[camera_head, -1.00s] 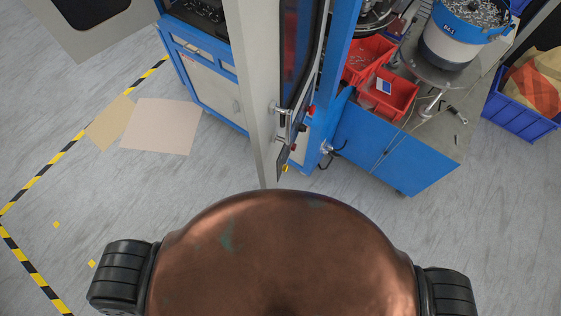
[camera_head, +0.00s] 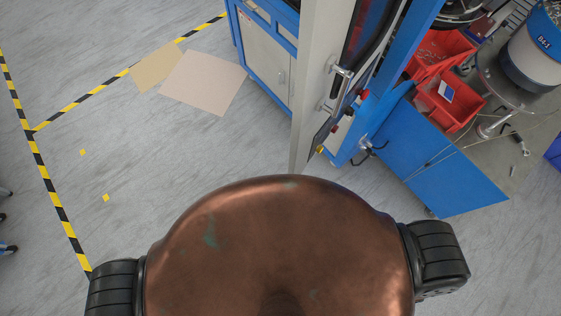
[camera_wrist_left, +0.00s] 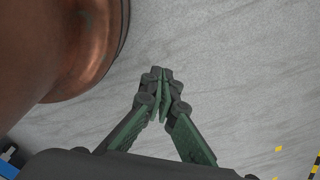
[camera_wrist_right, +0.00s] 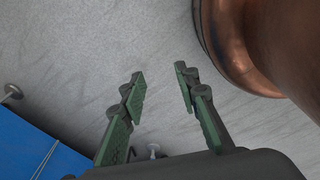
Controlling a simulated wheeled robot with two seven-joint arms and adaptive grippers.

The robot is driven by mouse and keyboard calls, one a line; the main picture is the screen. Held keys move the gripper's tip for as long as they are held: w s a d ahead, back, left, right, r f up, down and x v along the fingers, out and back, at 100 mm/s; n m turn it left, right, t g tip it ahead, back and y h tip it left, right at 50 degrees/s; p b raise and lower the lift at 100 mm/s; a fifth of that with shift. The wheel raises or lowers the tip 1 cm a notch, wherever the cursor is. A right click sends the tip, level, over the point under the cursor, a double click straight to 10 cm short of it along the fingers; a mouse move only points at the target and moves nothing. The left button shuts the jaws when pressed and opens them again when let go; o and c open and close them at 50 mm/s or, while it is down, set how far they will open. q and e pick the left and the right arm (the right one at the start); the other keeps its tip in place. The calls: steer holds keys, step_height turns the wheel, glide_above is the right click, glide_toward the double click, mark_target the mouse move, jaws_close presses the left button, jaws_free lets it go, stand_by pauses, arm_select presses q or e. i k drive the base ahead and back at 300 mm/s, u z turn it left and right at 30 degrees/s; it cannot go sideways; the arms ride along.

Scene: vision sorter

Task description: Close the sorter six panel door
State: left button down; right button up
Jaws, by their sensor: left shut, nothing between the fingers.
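The sorter's door (camera_head: 312,85) shows in the head view at upper center, a pale grey panel seen nearly edge-on. It appears to stand open, swung out from the blue sorter frame (camera_head: 408,45). A metal handle (camera_head: 340,82) is on its side. The door is ahead of my copper-colored body, and neither gripper shows near it. My left gripper (camera_wrist_left: 162,72) is shut and empty over bare floor in the left wrist view. My right gripper (camera_wrist_right: 159,75) is open and empty over the floor in the right wrist view.
A blue cabinet (camera_head: 265,55) stands left of the door. Flat sheets (camera_head: 203,82) lie on the floor.

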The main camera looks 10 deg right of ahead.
mark_target(341, 43)
steer(key=u, duration=0.4)
steer(key=k, duration=1.15)
steer(key=z, duration=1.05)
